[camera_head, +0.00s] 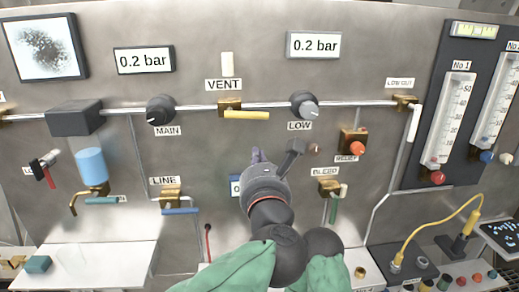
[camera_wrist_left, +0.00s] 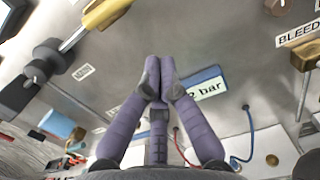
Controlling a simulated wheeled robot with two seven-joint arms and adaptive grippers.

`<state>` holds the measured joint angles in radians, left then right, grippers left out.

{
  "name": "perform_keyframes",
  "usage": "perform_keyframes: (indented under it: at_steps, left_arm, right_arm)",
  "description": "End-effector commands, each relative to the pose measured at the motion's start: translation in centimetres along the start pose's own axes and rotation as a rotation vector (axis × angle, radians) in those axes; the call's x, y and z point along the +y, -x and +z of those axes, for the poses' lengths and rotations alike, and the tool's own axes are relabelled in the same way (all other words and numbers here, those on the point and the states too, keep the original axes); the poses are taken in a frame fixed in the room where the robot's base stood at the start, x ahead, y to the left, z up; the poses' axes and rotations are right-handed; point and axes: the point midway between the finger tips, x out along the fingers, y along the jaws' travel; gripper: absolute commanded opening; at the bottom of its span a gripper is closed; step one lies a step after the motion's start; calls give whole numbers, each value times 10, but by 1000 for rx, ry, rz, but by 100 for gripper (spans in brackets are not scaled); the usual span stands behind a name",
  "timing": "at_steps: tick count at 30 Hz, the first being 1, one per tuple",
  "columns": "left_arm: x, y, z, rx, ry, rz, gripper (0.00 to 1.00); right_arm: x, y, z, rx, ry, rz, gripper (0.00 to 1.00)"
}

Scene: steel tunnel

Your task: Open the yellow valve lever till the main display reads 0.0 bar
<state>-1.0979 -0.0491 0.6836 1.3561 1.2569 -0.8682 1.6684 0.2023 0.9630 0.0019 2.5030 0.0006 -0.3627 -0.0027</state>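The yellow valve lever (camera_head: 246,115) lies level under its brass valve body (camera_head: 229,104) on the pipe, below the VENT label. It also shows at the top left of the left wrist view (camera_wrist_left: 105,12). The main display (camera_head: 144,60), above the MAIN regulator (camera_head: 160,110), reads 0.2 bar. My left gripper (camera_head: 256,155) is below and slightly right of the lever, apart from it. In the left wrist view its purple fingers (camera_wrist_left: 160,75) meet at the tips, with nothing visible between them. My right gripper cannot be made out.
A second display (camera_head: 314,45) reads 0.2 bar above the LOW regulator (camera_head: 304,105). My gripper partly hides a blue-framed display (camera_wrist_left: 205,90). The blue LINE lever (camera_head: 180,211), green BLEED lever (camera_head: 334,210) and red RELIEF knob (camera_head: 357,148) flank it.

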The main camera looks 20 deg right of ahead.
Motion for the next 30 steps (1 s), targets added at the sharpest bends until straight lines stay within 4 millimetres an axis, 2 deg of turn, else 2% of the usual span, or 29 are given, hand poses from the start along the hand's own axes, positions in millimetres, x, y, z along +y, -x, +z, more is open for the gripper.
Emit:
perform_keyframes:
  at_steps: [1,4,10,16,30]
  left_arm:
    - [-1,11,1,0,-2,-4,0]
    - [-1,29,1,0,-1,-4,0]
    - [-2,50,-1,2,-2,-2,0]
    - [-1,55,-1,2,-1,-1,0]
    - [0,51,-6,7,-22,2,0]
  right_arm:
    - [-1,3,1,-1,0,0,0]
    - [-2,6,1,-2,0,0,0]
    - [-3,9,1,-2,0,0,0]
    - [-3,9,1,-2,0,0,0]
    - [-3,9,1,-2,0,0,0]
